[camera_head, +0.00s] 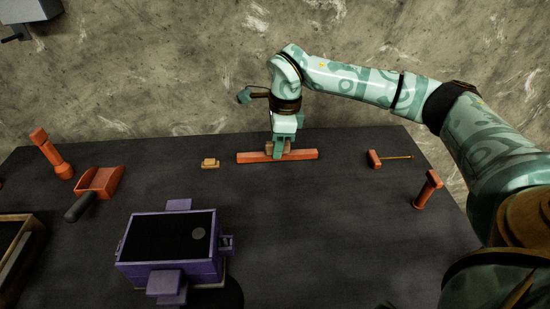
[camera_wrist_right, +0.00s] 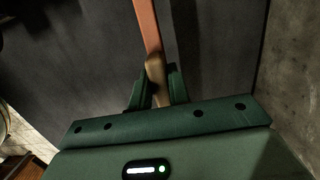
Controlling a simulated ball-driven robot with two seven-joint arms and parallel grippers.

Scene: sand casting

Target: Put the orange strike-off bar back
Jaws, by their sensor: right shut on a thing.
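The orange strike-off bar (camera_head: 252,157) lies level along the far part of the dark table, left to right in the head view. My right gripper (camera_head: 279,152) reaches down over its middle and is shut on its wooden grip. In the right wrist view the bar (camera_wrist_right: 148,25) runs up between the fingers, and the wooden grip (camera_wrist_right: 156,70) sits between the fingertips of my right gripper (camera_wrist_right: 158,88). The bar appears to be at or just above the table surface; I cannot tell if it touches. My left gripper is not in view.
A purple flask (camera_head: 170,275) with dark sand stands front left of the bar. A small tan block (camera_head: 210,163) lies left of it. An orange scoop (camera_head: 99,182) and rammer (camera_head: 52,154) are further left. A small mallet (camera_head: 374,159) and an orange tool (camera_head: 428,189) are at right.

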